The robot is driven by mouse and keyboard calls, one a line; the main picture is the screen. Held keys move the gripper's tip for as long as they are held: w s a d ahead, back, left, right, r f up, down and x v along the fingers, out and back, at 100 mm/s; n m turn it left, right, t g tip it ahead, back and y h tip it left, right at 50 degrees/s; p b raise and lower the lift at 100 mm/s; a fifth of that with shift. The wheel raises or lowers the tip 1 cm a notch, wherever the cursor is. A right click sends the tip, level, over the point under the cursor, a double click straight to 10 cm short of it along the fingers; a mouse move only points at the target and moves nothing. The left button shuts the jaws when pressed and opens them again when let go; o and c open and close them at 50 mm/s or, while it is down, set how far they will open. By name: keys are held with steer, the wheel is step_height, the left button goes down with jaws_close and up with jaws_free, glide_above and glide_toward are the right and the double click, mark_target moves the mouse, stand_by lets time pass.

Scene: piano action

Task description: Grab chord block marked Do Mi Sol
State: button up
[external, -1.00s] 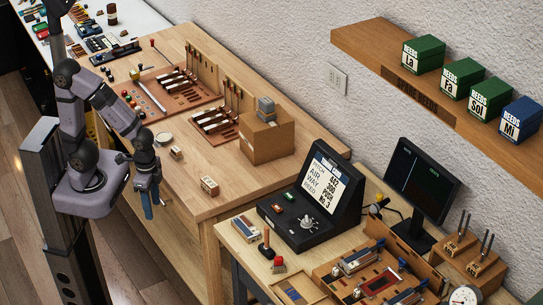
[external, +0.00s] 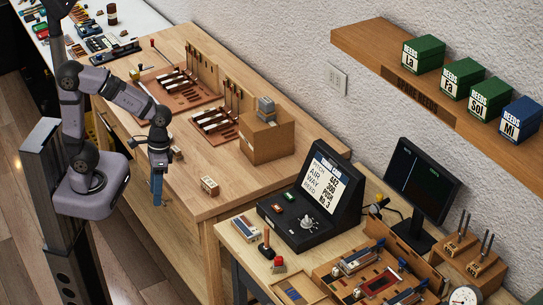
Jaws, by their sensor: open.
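Two small wooden blocks with dark marks stand on the wooden workbench. One block (external: 209,186) is near the bench's front right part, and its marks are too small to read. Another block (external: 177,153) is farther left, partly hidden behind my wrist. I cannot tell which one is marked Do Mi Sol. My gripper (external: 157,200) points down with blue fingers, at the bench's front edge, left of the front block and apart from it. It is open and holds nothing that I can see.
A cardboard box (external: 267,138) stands behind the blocks. Piano action trays (external: 213,122) lie farther back. A black console (external: 310,205) and a monitor (external: 422,178) stand on the right bench. The bench top around the front block is clear.

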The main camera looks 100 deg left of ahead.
steer(key=w+a+n+t+h+b, duration=0.15)
steer(key=a+n+t, duration=0.25)
steer(key=a+n, duration=0.45)
steer(key=w+a+n+t+h+b, duration=0.1)
steer(key=w+a+n+t+h, duration=0.2)
steer(key=a+n, duration=0.5)
steer(key=w+a+n+t+h+b, duration=0.15)
steer(key=a+n+t, duration=0.35)
steer(key=a, duration=0.5)
steer(key=p, duration=0.1)
glide_toward(208, 181)
steer(key=w, duration=0.1)
steer(key=w+f, duration=0.1)
steer(key=w+d+n, duration=0.1)
steer(key=shift+w+d+f+g+h, duration=0.1)
steer(key=shift+w+f+g+h, duration=0.05)
steer(key=shift+f+g+h, duration=0.2)
steer(key=shift+f, duration=0.35)
steer(key=shift+d+p+x, duration=0.2)
steer(key=shift+p+x, duration=1.55)
steer(key=shift+x, duration=1.3)
steer(key=shift+w+d+f, duration=0.25)
steer(key=shift+d+f, duration=0.1)
